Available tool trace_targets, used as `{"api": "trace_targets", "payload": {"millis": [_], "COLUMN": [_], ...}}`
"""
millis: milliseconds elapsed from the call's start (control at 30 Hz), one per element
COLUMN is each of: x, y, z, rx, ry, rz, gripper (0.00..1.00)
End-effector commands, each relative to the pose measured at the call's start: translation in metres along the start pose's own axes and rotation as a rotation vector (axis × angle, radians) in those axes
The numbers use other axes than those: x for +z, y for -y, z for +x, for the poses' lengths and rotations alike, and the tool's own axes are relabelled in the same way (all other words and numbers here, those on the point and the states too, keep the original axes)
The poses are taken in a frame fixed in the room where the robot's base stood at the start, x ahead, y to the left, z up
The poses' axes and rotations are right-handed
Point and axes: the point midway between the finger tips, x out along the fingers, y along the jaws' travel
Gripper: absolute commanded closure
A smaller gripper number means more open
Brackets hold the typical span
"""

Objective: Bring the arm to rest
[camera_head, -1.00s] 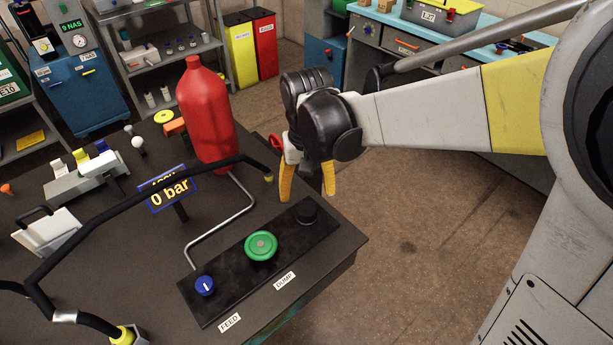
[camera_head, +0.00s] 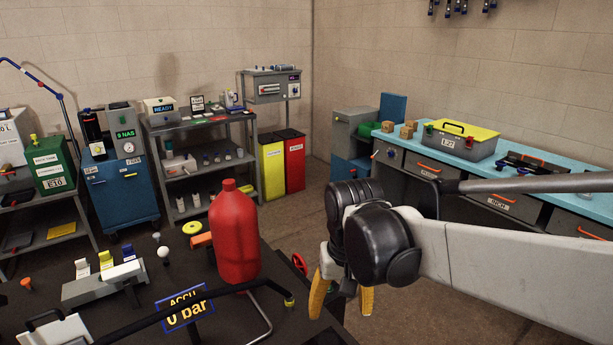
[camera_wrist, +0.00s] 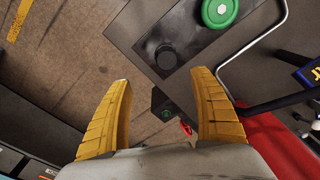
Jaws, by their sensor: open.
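My gripper (camera_head: 341,296) hangs at the right edge of the dark bench in the head view, its yellow fingers pointing down. In the wrist view my gripper (camera_wrist: 163,95) shows its two yellow fingers spread wide apart with nothing held between them. My arm reaches in from the right of the head view, with its black wrist joints above the fingers. Below the fingers the wrist view shows the corner of the bench's control plate, with a black knob (camera_wrist: 166,56) and a green button (camera_wrist: 220,10).
A red bottle (camera_head: 233,235) stands on the bench left of my gripper. A blue-topped workbench (camera_head: 545,184) with a toolbox (camera_head: 460,139) stands behind my arm. Bare floor (camera_head: 290,217) lies between.

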Motion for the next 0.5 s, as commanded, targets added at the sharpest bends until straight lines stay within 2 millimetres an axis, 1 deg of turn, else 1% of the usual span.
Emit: {"api": "trace_targets", "payload": {"millis": [33,100,233,300,400,500], "x": [0.010,0.022,0.049,0.063,0.080,0.093], "y": [-0.012,-0.028,-0.058,-0.072,-0.088,-0.100], "z": [-0.007,-0.018,-0.031,-0.035,-0.036,-0.035], "rx": [-0.005,-0.012,-0.015,-0.010,0.003,0.017], "ry": [-0.036,-0.104,-0.244,-0.317,-0.411,-0.483], "rz": [0.010,0.018,0.033,0.040,0.048,0.053], "gripper": [0.28,0.28,0.28,0.28,0.28,0.28]}}
